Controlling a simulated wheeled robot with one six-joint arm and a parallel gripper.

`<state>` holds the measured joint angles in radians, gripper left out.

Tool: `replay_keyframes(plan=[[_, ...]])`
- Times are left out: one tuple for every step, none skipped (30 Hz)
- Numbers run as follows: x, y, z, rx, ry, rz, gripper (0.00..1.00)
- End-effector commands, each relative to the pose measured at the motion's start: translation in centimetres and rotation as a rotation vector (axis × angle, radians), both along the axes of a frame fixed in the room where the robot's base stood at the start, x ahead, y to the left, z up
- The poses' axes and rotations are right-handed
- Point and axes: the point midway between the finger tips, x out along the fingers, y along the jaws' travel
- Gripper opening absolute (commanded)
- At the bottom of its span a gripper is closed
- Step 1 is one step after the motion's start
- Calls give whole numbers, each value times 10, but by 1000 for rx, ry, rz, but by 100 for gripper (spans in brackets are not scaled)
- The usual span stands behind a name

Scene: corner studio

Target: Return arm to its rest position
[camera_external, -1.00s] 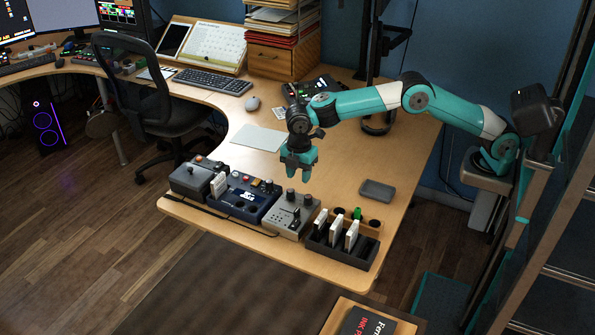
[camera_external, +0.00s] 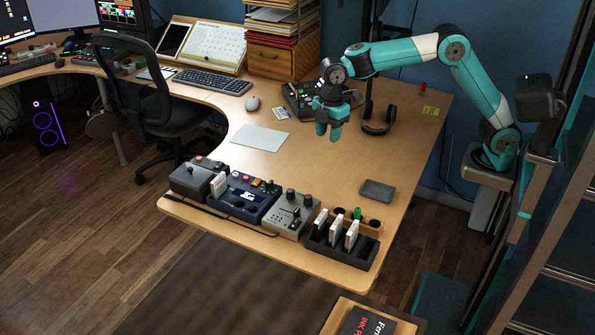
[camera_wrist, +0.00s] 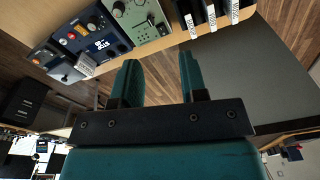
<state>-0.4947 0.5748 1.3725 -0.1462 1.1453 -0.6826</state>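My teal arm reaches from the right over the wooden desk (camera_external: 330,190). My gripper (camera_external: 329,135) hangs above the back part of the desk, in front of a dark device. In the wrist view the two teal fingers of my gripper (camera_wrist: 160,80) stand apart with an empty gap between them. Nothing is held, and the gripper touches nothing that I can see.
Along the front edge stand a blue console (camera_external: 246,196), a grey console (camera_external: 291,214) and a dark rack with white cards (camera_external: 342,240). A small grey tray (camera_external: 377,191) lies to the right. Headphones (camera_external: 378,122) sit close behind my gripper. The middle of the desk is mostly clear.

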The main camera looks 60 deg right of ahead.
Motion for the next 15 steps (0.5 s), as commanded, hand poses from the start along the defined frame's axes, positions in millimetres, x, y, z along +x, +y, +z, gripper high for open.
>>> replay_keyframes(plan=[[-21, -19, 20, 22, 3, -59, 39], [-34, -29, 27, 36, 6, -95, 39], [-52, -41, 35, 55, 12, -144, 39], [-66, -50, 40, 69, 17, -180, 39], [-82, -59, 44, 85, 23, -217, 39], [-103, -70, 49, 106, 33, -268, 39], [-119, -78, 51, 122, 41, -305, 39], [-136, -85, 53, 139, 50, -344, 39], [-158, -93, 54, 161, 61, -393, 39], [-174, -99, 54, 176, 73, -428, 39], [-189, -104, 53, 191, 82, -463, 39], [-209, -109, 52, 210, 95, -506, 39], [-222, -113, 50, 223, 105, -535, 39], [-234, -116, 48, 234, 114, -563, 39], [-249, -119, 46, 248, 126, -594, 39]])
